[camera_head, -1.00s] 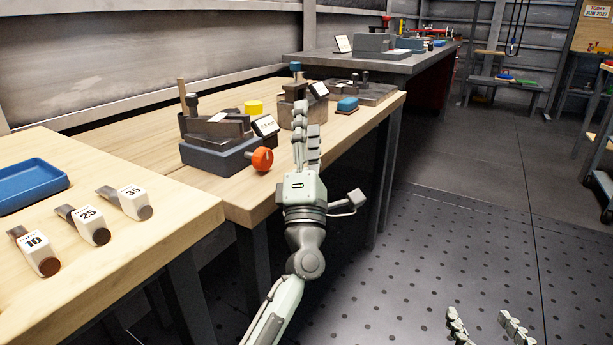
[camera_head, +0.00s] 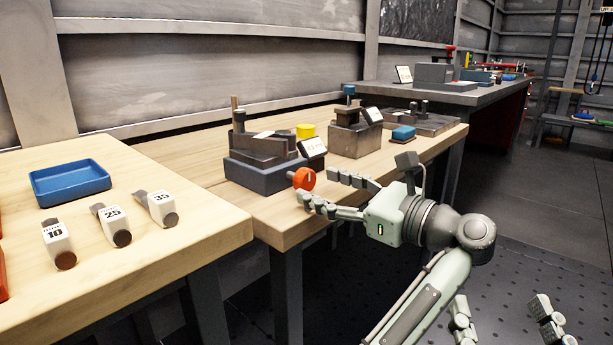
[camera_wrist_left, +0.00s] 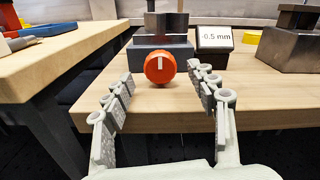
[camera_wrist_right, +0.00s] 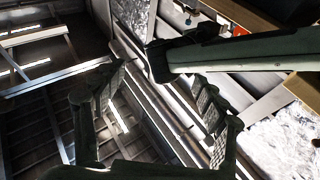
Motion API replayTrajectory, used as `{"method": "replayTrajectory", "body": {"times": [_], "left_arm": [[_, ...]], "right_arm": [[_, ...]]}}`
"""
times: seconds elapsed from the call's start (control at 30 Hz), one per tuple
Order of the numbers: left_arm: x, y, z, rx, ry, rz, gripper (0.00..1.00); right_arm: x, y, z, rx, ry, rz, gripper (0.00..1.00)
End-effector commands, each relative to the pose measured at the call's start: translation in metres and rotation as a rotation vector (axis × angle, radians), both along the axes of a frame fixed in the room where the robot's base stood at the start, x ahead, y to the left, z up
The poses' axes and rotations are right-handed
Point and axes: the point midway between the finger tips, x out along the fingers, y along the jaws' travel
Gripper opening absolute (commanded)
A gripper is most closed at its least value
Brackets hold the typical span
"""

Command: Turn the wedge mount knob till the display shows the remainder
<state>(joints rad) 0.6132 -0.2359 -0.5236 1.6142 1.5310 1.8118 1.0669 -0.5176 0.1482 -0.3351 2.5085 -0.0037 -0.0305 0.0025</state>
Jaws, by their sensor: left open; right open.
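The orange-red wedge mount knob (camera_head: 304,178) sits on the front of a dark grey block mount (camera_head: 262,178). In the left wrist view the knob (camera_wrist_left: 160,67) has a white mark that stands about upright. The small display (camera_head: 313,148) beside it reads about 0.5 mm in the left wrist view (camera_wrist_left: 215,38); a leading sign is unclear. My left gripper (camera_head: 317,188) is open, its fingers pointing at the knob. In the left wrist view the knob lies between and just beyond the fingertips, with no clear contact. My right gripper (camera_head: 502,303) is open and empty, low over the floor.
Gauge pieces marked 10 (camera_head: 58,241), 25 (camera_head: 113,222) and 35 (camera_head: 158,208) lie on the near bench by a blue tray (camera_head: 70,181). The bench front is clear.

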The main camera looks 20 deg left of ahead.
Motion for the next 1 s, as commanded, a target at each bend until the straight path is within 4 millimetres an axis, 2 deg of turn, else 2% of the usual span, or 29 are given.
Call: {"method": "replayTrajectory", "body": {"times": [0.2, 0.4, 0.53, 0.8, 1.0], "left_arm": [[0.01, 0.028, 0.003, 0.003, 0.0, 0.001, 0.58], [0.015, 0.043, 0.002, 0.003, 0.0, 0.001, 0.58], [0.017, 0.046, 0.001, 0.001, 0.0, -0.001, 0.58], [0.017, 0.047, 0.0, 0.001, 0.0, -0.002, 0.58], [0.017, 0.047, 0.0, 0.002, 0.0, -0.002, 0.33]], "right_arm": [[0.014, -0.008, -0.037, -0.093, 0.182, -0.024, 0.72], [0.019, -0.017, -0.062, -0.146, 0.289, -0.044, 0.72], [0.02, -0.019, -0.07, -0.161, 0.318, -0.05, 0.72], [0.02, -0.02, -0.071, -0.163, 0.323, -0.051, 0.72], [0.02, -0.02, -0.071, -0.162, 0.322, -0.05, 0.72]]}}
